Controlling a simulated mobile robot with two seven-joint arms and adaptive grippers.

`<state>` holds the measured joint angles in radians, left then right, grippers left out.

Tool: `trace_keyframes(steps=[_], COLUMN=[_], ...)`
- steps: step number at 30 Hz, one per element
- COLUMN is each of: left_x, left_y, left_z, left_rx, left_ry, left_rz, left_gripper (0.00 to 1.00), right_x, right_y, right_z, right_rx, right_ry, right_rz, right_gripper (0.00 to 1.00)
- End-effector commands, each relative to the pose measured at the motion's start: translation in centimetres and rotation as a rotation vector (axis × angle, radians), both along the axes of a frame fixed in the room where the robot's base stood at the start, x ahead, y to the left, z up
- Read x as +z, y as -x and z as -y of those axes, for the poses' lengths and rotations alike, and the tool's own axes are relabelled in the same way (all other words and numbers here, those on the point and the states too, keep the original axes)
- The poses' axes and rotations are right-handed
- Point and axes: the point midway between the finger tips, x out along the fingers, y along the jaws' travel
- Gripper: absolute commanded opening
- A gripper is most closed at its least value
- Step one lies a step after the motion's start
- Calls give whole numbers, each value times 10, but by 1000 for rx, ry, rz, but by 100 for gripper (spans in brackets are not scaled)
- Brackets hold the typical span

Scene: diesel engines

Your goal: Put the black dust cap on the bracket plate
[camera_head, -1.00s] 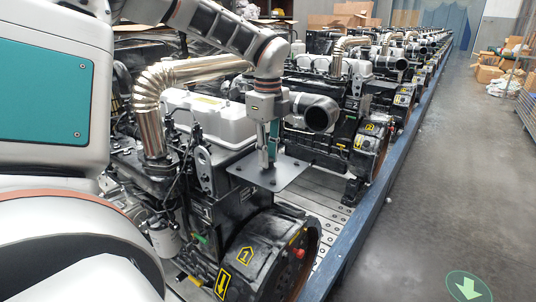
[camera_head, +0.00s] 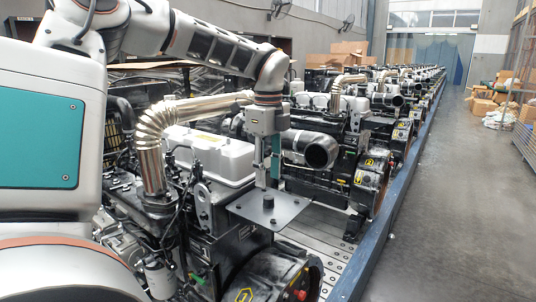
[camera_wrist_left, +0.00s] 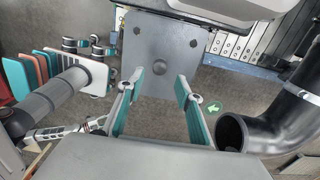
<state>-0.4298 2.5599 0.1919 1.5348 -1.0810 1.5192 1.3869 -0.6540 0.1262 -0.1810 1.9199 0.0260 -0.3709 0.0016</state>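The bracket plate (camera_head: 288,214) is a flat grey plate with small holes at its corners, at the side of the nearest engine in the head view. It also shows in the wrist view (camera_wrist_left: 163,48), beyond the fingers.
A silver exhaust pipe (camera_head: 152,145) and white engine cover (camera_head: 218,158) stand left of the gripper. A black round duct (camera_head: 318,151) is close to its right. More engines line up behind along a blue rail (camera_head: 375,240).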

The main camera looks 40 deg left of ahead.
Motion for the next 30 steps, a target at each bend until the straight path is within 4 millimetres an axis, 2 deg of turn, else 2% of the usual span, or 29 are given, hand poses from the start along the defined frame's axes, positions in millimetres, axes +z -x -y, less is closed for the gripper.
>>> trace_keyframes(steps=[1,6,12,30], left_x=[12,41,60,63], left_y=[-1,0,0,0], left_z=[0,0,0,0], left_rx=[0,1,0,0], left_ry=[0,0,-1,0], left_rz=[4,1,0,-1], left_gripper=[35,35,35,35], right_x=[1,3,3,1], right_y=[0,-1,0,0], right_z=[-1,-1,0,1], right_rx=[1,1,0,-7], right_ry=[-1,-1,1,-1], right_rz=[2,3,1,-4], right_gripper=[40,40,40,40])
